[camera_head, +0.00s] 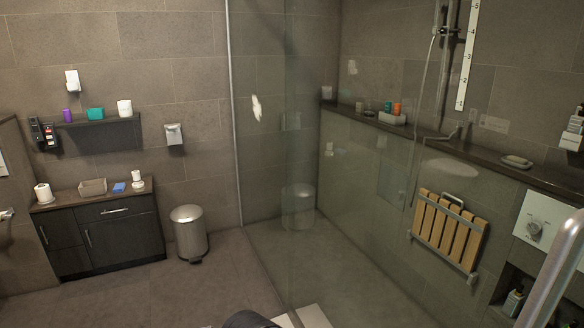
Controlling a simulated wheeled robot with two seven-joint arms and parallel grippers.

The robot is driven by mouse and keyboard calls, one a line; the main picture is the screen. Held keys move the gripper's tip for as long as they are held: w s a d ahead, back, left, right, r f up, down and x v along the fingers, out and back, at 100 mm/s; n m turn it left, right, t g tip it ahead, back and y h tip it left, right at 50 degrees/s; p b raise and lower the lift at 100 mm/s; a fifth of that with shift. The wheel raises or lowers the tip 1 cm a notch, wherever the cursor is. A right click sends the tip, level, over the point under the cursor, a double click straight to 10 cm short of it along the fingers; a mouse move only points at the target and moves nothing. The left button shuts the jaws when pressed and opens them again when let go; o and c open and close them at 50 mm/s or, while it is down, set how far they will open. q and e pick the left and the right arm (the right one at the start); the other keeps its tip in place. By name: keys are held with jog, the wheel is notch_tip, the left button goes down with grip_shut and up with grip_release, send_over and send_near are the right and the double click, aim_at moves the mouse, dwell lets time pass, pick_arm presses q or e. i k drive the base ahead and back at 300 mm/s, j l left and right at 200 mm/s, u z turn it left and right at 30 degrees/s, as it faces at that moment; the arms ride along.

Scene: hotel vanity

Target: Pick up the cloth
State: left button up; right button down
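A small flat blue item (118,187) lies on top of the dark vanity cabinet (105,242) at the left. It may be the cloth, but it is too small to tell for sure. It lies between a beige open box (93,187) and a small white item (137,178). Neither of my grippers can be made out in this view.
A white roll (44,193) stands at the cabinet's left end. A metal pedal bin (189,233) stands on the floor right of the cabinet. A glass shower panel (340,200) fills the middle. A wooden slatted seat (447,232) hangs on the right wall. The floor before the cabinet looks clear.

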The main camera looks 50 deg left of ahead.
aim_at(118, 188)
jog(key=u, duration=2.8)
